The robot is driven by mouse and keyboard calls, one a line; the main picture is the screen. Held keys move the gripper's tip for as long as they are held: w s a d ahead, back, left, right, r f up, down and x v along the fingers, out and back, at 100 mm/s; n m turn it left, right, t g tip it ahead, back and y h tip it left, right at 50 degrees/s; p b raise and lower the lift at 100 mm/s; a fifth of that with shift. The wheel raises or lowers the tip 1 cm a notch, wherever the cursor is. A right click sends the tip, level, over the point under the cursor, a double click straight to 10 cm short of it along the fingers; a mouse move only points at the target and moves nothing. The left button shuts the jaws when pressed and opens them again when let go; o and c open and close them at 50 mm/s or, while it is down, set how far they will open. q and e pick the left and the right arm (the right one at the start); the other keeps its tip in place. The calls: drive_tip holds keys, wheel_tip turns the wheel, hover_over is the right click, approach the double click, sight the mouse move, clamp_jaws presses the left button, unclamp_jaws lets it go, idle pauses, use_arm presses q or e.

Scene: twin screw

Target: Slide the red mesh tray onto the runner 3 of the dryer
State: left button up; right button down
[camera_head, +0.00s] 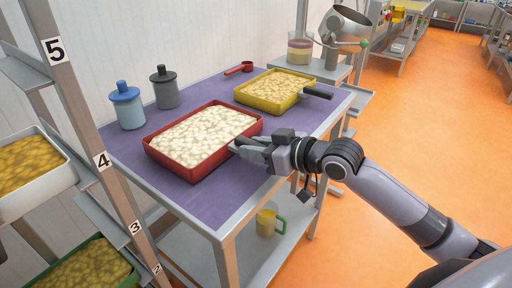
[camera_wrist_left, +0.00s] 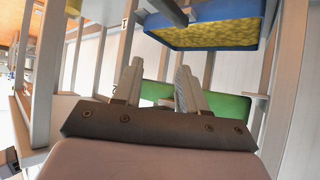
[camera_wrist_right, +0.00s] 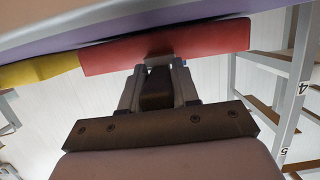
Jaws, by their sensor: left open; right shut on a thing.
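The red mesh tray (camera_head: 168,164), full of pale pieces, sits on the purple-topped table (camera_head: 210,212). It also shows from below in the right wrist view (camera_wrist_right: 205,40). My right gripper (camera_head: 240,147) is at the tray's right side, shut on its dark handle (camera_wrist_right: 156,88), which the fingers partly hide. The dryer is the metal rack (camera_head: 88,125) at the left, with numbered posts. Runner 3 (camera_head: 98,213) shows beside the label 3 and looks empty. My left gripper (camera_wrist_left: 158,88) is open and empty, near lower rack levels; it is outside the head view.
A white tray (camera_head: 42,200) and a green tray (camera_head: 125,285) sit in the rack. A blue tray (camera_wrist_left: 215,32) is above my left gripper. A yellow tray (camera_head: 270,107), two lidded jars (camera_head: 126,108) (camera_head: 165,90) and a red scoop (camera_head: 245,67) stand on the table.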

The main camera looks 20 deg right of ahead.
use_arm(q)
drive_tip(key=shift+r+p, duration=1.9)
drive_tip(key=shift+r, duration=0.2)
use_arm(e)
drive_tip(key=shift+r, duration=1.9)
use_arm(q)
drive_tip(key=shift+r+p, duration=0.5)
drive_tip(key=shift+p, duration=0.05)
use_arm(e)
drive_tip(key=shift+s+d, duration=0.4)
drive_tip(key=shift+s, duration=0.3)
drive_tip(key=shift+s+d, duration=0.45)
drive_tip(key=shift+s, duration=0.3)
drive_tip(key=shift+s+d, duration=0.4)
drive_tip(key=shift+s, duration=0.3)
